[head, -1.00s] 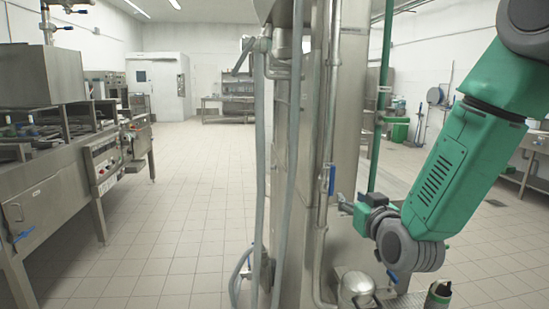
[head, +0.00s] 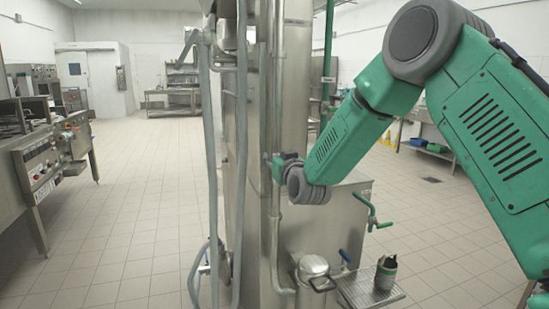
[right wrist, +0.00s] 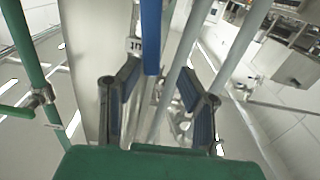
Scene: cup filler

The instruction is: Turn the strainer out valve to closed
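A long blue valve handle (right wrist: 151,35) shows in the right wrist view, beside a small label plate (right wrist: 134,46) whose text I cannot read fully. It lies roughly in line with the grey pipes beside it. My right gripper (right wrist: 158,80) is open, one finger on each side of the handle's lower end. I see a gap between the fingers and the handle. In the head view the right gripper (head: 280,166) is at the vertical pipe (head: 277,110) and hides the handle there. My left gripper is out of view.
A steel tank (head: 325,225) with a green tap handle (head: 373,210) stands below my right arm. A kettle (head: 312,270) and a drip grate (head: 360,292) with a dark container (head: 386,272) are at the bottom. Grey hoses (head: 208,130) hang left of the column.

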